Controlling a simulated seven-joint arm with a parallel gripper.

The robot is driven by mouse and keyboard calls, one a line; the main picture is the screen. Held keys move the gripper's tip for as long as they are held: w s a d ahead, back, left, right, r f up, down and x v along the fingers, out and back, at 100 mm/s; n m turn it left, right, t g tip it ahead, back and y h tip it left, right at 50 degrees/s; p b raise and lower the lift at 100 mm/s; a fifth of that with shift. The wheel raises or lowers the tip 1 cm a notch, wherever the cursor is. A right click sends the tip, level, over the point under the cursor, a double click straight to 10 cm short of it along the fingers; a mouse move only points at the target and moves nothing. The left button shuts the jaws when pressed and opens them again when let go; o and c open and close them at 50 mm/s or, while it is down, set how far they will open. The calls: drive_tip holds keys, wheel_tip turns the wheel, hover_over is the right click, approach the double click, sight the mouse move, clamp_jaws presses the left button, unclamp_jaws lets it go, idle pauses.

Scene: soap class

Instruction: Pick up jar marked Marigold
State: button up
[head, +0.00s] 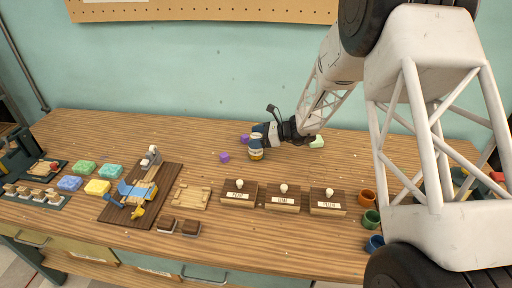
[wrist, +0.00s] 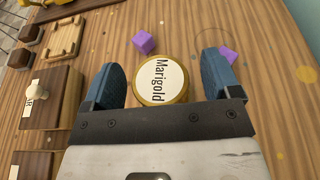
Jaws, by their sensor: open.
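The jar marked Marigold (wrist: 160,82) stands on the wooden table, seen from above in the wrist view. It has a round white label with dark lettering and a golden rim. My gripper (wrist: 160,85) is open, with one blue finger on each side of the jar and a visible gap on both sides. The fingers do not appear to touch it. In the head view my gripper (head: 258,142) is low over the back middle of the table, and the jar's yellow lower part (head: 256,155) shows beneath it, the rest mostly hidden.
A purple cube (wrist: 144,42) lies just beyond the jar, and another purple block (wrist: 228,55) is by the right finger. Wooden boxes with white knobs (head: 284,197) stand in front. A wooden tray (head: 192,196) and coloured soaps (head: 97,187) are to the left. Coloured cups (head: 371,220) stand at right.

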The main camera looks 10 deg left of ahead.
idle(0.3)
drive_tip(key=c, duration=1.2)
drive_tip(key=shift+r, duration=0.1)
drive_tip(key=shift+r, duration=4.9)
